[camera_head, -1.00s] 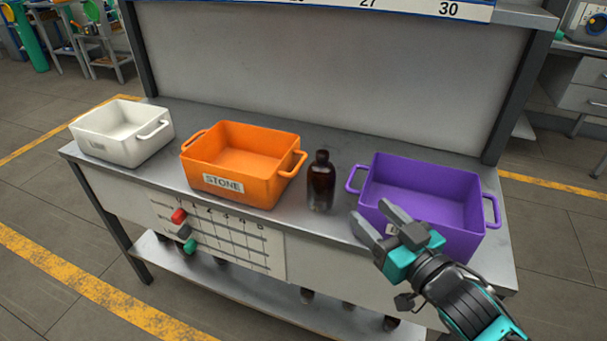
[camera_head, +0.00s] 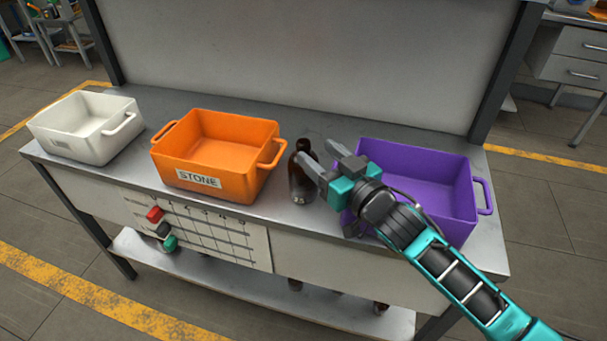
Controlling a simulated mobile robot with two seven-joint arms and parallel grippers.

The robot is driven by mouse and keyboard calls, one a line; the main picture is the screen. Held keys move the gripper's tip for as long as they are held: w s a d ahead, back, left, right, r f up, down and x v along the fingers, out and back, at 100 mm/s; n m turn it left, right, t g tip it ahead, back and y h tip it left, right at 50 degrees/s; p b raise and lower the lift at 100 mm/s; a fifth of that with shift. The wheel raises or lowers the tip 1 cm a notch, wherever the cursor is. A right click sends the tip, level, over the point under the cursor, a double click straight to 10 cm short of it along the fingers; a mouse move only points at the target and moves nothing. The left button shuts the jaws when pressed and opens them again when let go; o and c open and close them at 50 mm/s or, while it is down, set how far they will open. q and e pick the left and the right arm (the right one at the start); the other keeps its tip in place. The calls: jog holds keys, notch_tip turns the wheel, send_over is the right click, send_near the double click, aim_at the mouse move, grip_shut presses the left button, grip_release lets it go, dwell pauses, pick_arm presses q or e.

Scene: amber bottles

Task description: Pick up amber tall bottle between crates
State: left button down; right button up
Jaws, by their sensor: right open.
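The amber tall bottle (camera_head: 300,182) stands upright on the grey metal bench (camera_head: 262,211), between the orange crate (camera_head: 210,181) and the purple crate (camera_head: 432,200). It is dark brown with a narrow neck. My right gripper (camera_head: 318,161) is open, and its fingers point left at the bottle's upper part. One finger overlaps the bottle's right side in the picture; I cannot tell whether it touches. My right gripper and arm hide the left part of the purple crate. My left gripper is not in view.
The orange crate has a "STONE" label. A white crate (camera_head: 88,130) stands at the bench's left end. A grey panel rises behind the bench. Several bottles stand on the lower shelf (camera_head: 240,290), partly hidden. Red, dark and green pieces are on the bench's front chart.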

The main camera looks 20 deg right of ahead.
aim_at(308, 150)
jog(key=x, duration=0.5)
jog(key=shift+s+a+f, duration=0.1)
jog(key=shift+a+f, duration=0.05)
jog(key=shift+a, duration=0.3)
grip_shut()
